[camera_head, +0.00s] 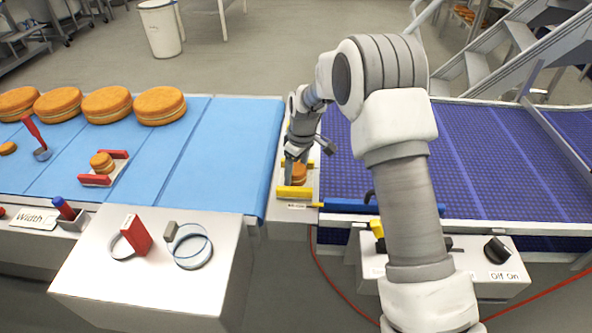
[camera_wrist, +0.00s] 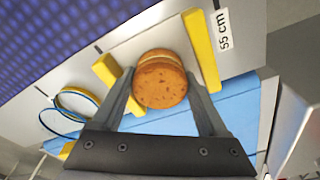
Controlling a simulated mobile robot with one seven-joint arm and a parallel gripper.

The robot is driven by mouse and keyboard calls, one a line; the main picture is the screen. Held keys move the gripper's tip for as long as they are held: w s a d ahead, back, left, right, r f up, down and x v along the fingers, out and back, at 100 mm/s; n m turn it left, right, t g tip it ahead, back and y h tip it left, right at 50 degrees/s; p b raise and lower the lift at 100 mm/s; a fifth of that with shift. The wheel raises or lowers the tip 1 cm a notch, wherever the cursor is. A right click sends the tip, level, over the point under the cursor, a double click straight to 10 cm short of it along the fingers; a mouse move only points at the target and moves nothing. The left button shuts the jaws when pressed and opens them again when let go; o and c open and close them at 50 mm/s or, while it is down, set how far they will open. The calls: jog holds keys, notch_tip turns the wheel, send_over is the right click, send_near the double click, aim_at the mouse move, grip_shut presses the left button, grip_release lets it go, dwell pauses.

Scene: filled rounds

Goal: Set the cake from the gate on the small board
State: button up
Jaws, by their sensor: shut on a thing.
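A small round orange-brown cake with a pale filling line (camera_head: 299,173) is at the yellow gate bars (camera_head: 294,192) on a pale strip between the two belts. My gripper (camera_head: 295,163) reaches down over it. In the wrist view the fingers of my gripper (camera_wrist: 162,88) are shut on the cake (camera_wrist: 159,80), one on each side. A yellow bar lies on each side of it there (camera_wrist: 201,50). I cannot tell whether the cake touches the strip.
Large cakes (camera_head: 159,105) line the far edge of the light blue belt (camera_head: 215,150). A purple belt (camera_head: 500,170) lies right. A white cabinet (camera_head: 160,260) in front bears a red block (camera_head: 136,235) and rings (camera_head: 190,247). A blue bar (camera_head: 350,206) lies beside the gate.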

jog(key=shift+f, duration=0.15)
jog(key=o, duration=0.6)
jog(key=shift+r, duration=0.2)
